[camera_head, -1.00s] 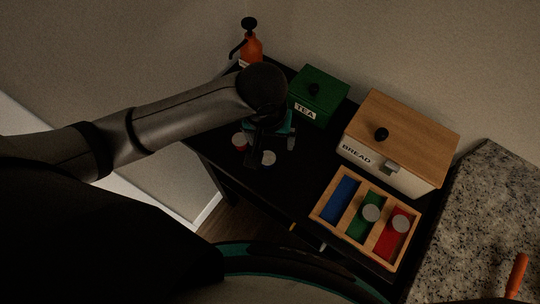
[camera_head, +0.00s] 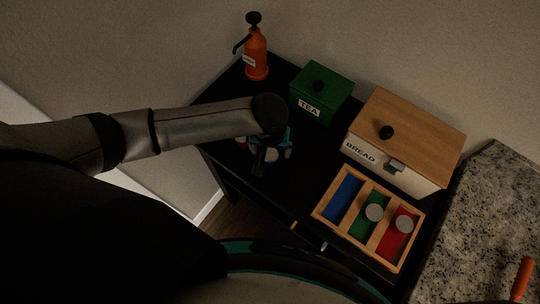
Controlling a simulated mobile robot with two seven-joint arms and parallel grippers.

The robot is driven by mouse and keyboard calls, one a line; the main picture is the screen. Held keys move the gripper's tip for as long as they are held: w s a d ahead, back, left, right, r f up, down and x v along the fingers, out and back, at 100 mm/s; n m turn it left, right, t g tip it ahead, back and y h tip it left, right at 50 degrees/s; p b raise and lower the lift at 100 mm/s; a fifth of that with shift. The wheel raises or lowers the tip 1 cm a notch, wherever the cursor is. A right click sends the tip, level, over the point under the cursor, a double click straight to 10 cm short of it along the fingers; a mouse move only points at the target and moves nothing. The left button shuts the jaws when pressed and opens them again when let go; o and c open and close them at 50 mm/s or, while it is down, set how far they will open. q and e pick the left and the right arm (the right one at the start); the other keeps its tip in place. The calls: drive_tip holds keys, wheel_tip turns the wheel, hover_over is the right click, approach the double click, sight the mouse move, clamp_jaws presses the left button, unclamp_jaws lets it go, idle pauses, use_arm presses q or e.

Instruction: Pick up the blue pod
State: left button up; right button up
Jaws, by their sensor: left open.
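My left gripper (camera_head: 272,160) is over the black table, pointing down, with its jaws open. A small pod with a grey top (camera_head: 271,155) shows between or just behind its fingers. The pod's side colour is hidden, so I cannot tell if it is the blue one. Another pod, with red on its side (camera_head: 241,141), stands just left of the gripper, partly covered by my arm. The wooden tray (camera_head: 319,212) has blue, green and red compartments. My right gripper is out of view.
A green TEA box (camera_head: 322,92) and a wood-lidded BREAD box (camera_head: 410,130) stand behind, near the wall. An orange pump bottle (camera_head: 256,58) is at the back left corner. A granite counter (camera_head: 490,210) with an orange-handled object (camera_head: 522,278) is at right.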

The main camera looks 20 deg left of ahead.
sight(270, 155)
use_arm(q)
drive_tip(key=f, duration=0.4)
drive_tip(key=shift+w+a+f, duration=0.1)
drive_tip(key=shift+w+f, duration=0.05)
drive_tip(key=shift+w, duration=0.05)
drive_tip(key=c, duration=1.4)
